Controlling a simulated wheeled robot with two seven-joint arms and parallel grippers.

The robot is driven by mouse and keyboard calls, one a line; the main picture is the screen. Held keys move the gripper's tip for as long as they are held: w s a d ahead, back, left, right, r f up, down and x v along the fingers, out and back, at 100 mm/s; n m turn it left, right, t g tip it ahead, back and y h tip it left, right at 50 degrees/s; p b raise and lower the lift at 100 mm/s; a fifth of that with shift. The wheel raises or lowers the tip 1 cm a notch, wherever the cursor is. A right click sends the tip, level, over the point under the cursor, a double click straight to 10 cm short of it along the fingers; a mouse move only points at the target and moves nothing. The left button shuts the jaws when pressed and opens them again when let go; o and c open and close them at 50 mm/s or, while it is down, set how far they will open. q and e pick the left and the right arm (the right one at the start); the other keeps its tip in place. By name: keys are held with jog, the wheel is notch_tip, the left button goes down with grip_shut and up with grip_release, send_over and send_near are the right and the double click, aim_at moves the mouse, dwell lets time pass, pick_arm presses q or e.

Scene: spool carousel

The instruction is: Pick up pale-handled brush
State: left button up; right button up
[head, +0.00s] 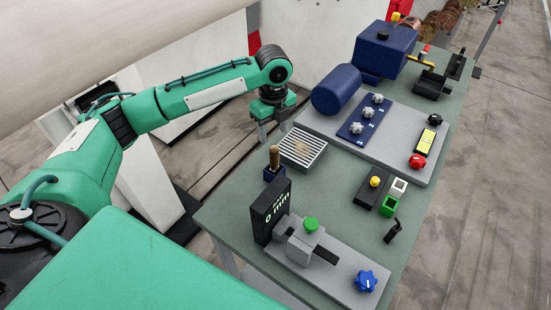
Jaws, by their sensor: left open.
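A pale tan handle, which looks like the pale-handled brush (274,154), stands upright in a small dark blue holder (270,174) near the table's left edge. Its lower part is hidden in the holder. My left gripper (273,130) hangs pointing down just beyond the handle, near the table's far left edge. Its two fingers are apart with nothing seen between them. It does not appear to touch the brush. My right gripper is not in view.
A slatted grey tray (316,137) is right of the brush. A black display block (269,213) stands nearer. A grey panel (408,165) with knobs and a blue cylinder (337,90) lies farther back. The green table (335,190) has bare surface in its middle.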

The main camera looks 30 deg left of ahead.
aim_at(274, 154)
pick_arm(q)
notch_tip(274, 154, down, 4)
jog(key=shift+f+p, duration=0.2)
jog(key=shift+p, duration=0.3)
jog(key=shift+w+f, duration=0.1)
jog(key=shift+f, duration=0.4)
jog(key=shift+f+p, duration=0.3)
jog(key=shift+p, duration=0.2)
notch_tip(274, 154, down, 3)
jog(key=shift+f+p, duration=0.2)
jog(key=shift+p, duration=0.75)
jog(key=shift+f, duration=0.55)
jog(key=c, duration=1)
jog(key=shift+c, duration=0.3)
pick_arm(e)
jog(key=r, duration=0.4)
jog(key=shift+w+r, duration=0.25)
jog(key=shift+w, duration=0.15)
pick_arm(q)
jog(key=shift+r, duration=0.1)
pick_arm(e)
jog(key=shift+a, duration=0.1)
